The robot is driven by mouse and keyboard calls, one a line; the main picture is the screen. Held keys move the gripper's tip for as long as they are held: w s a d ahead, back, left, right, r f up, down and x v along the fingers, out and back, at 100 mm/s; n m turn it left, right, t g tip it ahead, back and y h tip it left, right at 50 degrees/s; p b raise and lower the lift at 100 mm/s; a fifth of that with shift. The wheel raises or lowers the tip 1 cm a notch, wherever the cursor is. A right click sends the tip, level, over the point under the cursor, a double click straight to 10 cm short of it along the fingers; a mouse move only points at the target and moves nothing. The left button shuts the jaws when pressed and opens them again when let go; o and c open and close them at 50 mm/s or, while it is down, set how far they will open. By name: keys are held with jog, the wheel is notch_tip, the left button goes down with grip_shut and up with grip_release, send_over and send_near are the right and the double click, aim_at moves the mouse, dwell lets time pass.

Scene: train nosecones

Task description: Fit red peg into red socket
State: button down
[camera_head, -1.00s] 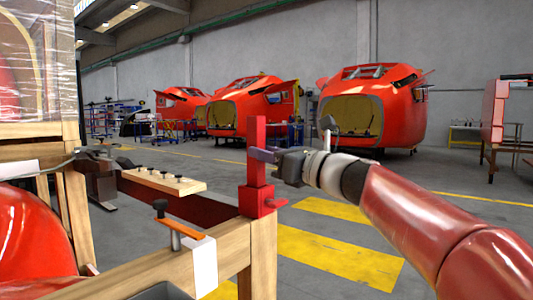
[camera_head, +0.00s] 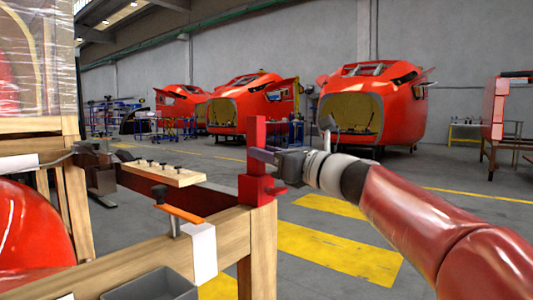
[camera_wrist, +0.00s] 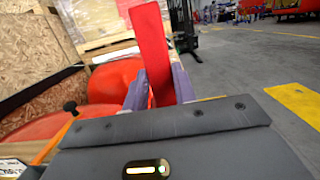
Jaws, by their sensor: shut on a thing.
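The red peg (camera_head: 256,135) is a tall upright square bar. The red socket (camera_head: 257,188) is a block on the corner of the wooden frame, and the peg stands directly above it with its lower end at or in the socket; I cannot tell how deep. My gripper (camera_head: 262,156) is shut on the peg from the right, just above the socket. In the wrist view the peg (camera_wrist: 152,50) rises between the two fingers of my gripper (camera_wrist: 154,88), and the socket is hidden.
A wooden frame (camera_head: 232,235) carries the socket. A board with black knobs (camera_head: 162,174), an orange-handled clamp (camera_head: 178,212) and a grey bin (camera_head: 150,286) are to the left. Red nosecones (camera_head: 368,103) stand far back. Open floor lies to the right.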

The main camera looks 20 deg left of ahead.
aim_at(261, 167)
jog(key=shift+f+b, duration=1.35)
jog(key=shift+f, duration=0.3)
jog(key=c, duration=1.1)
grip_release()
jog(key=shift+o, duration=0.2)
jog(key=v, duration=0.8)
jog(key=shift+b, duration=0.35)
jog(key=shift+a, duration=0.1)
jog(key=s+d+f+n+g+h+p, duration=0.1)
jog(key=s+d+f+n+h+p, duration=0.1)
jog(key=s+d+f+n+h, duration=0.7)
jog(key=s+d+f+n+h+p, duration=0.3)
jog(key=s+d+f+n+h, duration=0.6)
jog(key=f, duration=1.1)
jog(key=s+d+n, duration=0.4)
jog(key=s+d, duration=0.2)
jog(key=shift+d+n+g, duration=0.3)
jog(key=shift+g, duration=0.1)
